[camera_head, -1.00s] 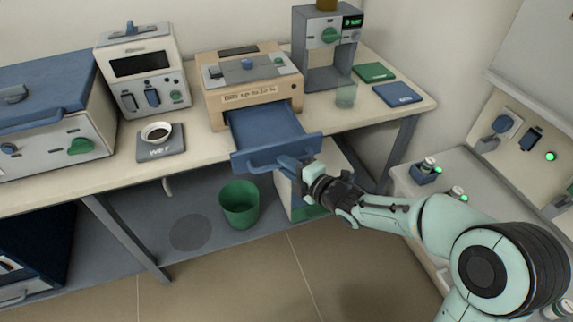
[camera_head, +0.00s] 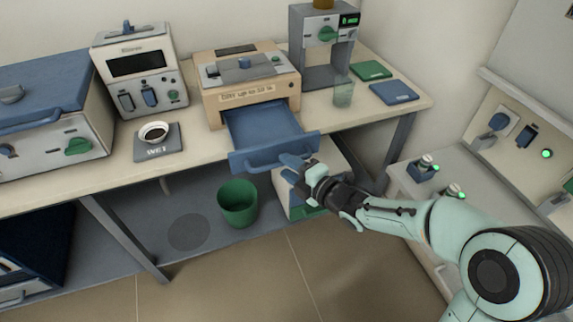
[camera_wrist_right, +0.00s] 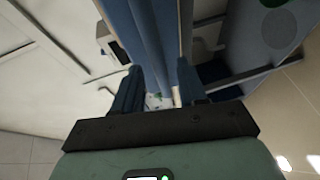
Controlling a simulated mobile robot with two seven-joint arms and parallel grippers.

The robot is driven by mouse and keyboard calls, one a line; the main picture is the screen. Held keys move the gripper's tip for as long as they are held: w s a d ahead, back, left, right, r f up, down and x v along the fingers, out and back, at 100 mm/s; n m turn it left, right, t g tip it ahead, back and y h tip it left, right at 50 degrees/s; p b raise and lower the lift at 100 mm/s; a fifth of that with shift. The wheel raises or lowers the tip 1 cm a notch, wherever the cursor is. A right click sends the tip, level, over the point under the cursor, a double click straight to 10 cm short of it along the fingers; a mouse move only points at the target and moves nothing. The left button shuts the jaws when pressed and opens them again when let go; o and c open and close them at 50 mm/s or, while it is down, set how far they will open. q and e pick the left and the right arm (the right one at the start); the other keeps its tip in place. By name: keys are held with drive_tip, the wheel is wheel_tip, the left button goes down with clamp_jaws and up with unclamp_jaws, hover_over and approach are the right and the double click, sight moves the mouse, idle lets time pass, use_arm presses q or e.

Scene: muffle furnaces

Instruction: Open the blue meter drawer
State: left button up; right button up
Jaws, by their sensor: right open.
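The blue meter drawer (camera_head: 265,132) is pulled well out of the tan meter box (camera_head: 240,86) on the bench, and its inside looks empty. Its front bar handle (camera_head: 262,161) runs along the outer edge. My right gripper (camera_head: 291,168) is at the right end of the drawer front. In the right wrist view its two blue fingers (camera_wrist_right: 160,86) are apart, with a blue strip of the drawer front (camera_wrist_right: 150,40) reaching down between them. I cannot tell whether a finger touches it. My left gripper is not in view.
A green bin (camera_head: 238,203) and a white box (camera_head: 305,195) are below. Open floor lies in front.

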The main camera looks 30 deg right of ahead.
use_arm(q)
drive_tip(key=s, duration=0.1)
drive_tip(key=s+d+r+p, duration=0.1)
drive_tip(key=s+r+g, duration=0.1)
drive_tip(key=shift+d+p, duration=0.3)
drive_tip(key=shift+p, duration=0.1)
use_arm(e)
drive_tip(key=v, duration=1.2)
